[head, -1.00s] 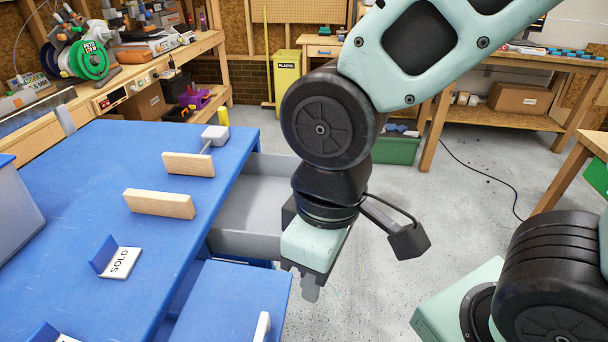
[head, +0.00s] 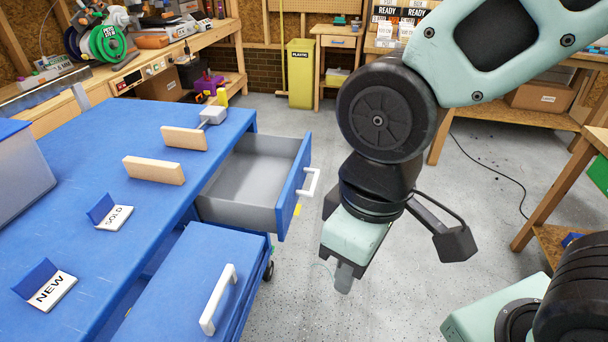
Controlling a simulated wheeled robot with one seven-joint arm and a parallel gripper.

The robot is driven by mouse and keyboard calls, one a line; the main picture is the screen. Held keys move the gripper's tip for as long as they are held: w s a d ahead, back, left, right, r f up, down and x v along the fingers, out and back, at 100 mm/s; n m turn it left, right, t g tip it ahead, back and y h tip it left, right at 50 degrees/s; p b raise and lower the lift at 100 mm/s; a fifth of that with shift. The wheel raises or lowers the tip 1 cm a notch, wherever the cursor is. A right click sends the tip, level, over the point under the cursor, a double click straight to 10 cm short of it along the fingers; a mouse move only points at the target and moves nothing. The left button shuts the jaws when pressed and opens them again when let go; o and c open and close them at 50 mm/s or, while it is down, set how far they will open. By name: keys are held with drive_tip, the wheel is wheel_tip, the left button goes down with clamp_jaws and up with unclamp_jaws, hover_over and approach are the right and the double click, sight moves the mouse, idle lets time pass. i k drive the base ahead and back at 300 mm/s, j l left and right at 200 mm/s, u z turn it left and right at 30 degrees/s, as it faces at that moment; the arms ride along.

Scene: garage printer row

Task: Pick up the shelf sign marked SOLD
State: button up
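The SOLD sign (head: 114,217) is a small white card with a blue upright back piece. It stands on the blue cabinet top (head: 85,160), left of the middle, its black lettering facing up. My gripper (head: 343,280) hangs over the floor to the right of the open drawer, well apart from the sign. Its fingers point down and show from one side only, so whether they are open or shut is unclear. Nothing is seen held in it.
A NEW sign (head: 46,285) stands nearer on the same top. An open grey drawer (head: 248,165) and a lower blue drawer front with a white handle (head: 218,299) jut out between my gripper and the top.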

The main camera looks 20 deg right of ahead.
sight(104, 214)
drive_tip(key=i+j, duration=0.15)
drive_tip(key=i, duration=0.2)
drive_tip(key=i+u, duration=0.1)
drive_tip(key=u, duration=1.25)
drive_tip(key=i+l+u, duration=0.1)
drive_tip(key=l+u, duration=0.55)
drive_tip(key=i+l, duration=0.05)
